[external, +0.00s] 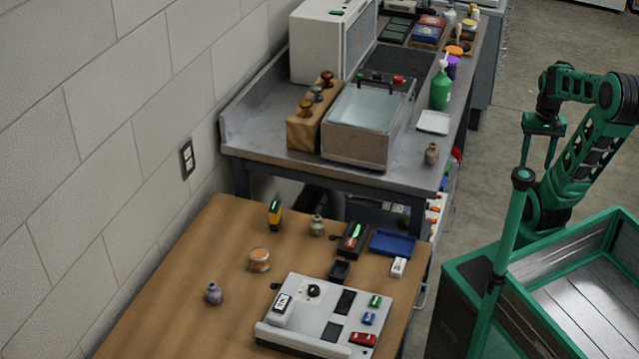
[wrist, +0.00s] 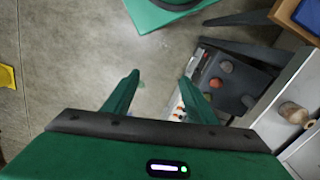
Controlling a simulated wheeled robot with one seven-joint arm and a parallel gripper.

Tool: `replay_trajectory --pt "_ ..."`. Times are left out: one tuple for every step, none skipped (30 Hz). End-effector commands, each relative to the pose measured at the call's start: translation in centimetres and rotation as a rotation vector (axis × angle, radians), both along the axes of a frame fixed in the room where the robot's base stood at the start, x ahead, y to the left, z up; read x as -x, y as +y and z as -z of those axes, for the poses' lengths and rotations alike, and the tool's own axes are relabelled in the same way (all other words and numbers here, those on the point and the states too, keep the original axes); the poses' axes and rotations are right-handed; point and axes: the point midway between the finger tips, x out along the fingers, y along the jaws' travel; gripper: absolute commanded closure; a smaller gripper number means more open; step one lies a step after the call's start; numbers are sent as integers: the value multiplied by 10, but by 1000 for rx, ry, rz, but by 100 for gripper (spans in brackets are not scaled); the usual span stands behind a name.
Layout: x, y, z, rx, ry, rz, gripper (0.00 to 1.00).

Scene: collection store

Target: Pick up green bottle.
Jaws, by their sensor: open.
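A green bottle (external: 440,90) with a white pump top stands upright on the grey metal bench (external: 225,125), near its right edge. The bottle is not recognisable in the wrist view. My gripper (external: 537,160) hangs pointing down to the right of the bench, apart from the bottle and over the floor side. Nothing is held.
A white tray (external: 434,122) and a small brown vase (external: 431,154) stand near the bottle. A wooden table (external: 180,290) with several small items is in front. An open drawer (wrist: 230,85) holds several things.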

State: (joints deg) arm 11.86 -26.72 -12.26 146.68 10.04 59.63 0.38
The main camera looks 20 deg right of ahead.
Motion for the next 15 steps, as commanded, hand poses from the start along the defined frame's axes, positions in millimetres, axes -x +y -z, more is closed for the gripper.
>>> replay_trajectory --pt "0 0 0 0 0 0 48" --pt "0 0 0 0 0 0 53" --pt "0 0 0 0 0 0 58" --pt "0 0 0 0 0 0 58" --pt "0 0 0 0 0 0 58" --pt "0 0 0 0 0 0 58" --pt "0 0 0 0 0 0 58" --pt "0 0 0 0 0 0 58" --pt "0 0 0 0 0 0 58" --pt "0 0 0 0 0 0 58" --pt "0 0 0 1 -1 0 58" --pt "9 0 -6 0 -10 -1 58" --pt "11 0 -10 1 -16 -1 58" --pt "12 0 -14 1 -18 0 58" --pt "12 -1 -22 2 -20 1 58"
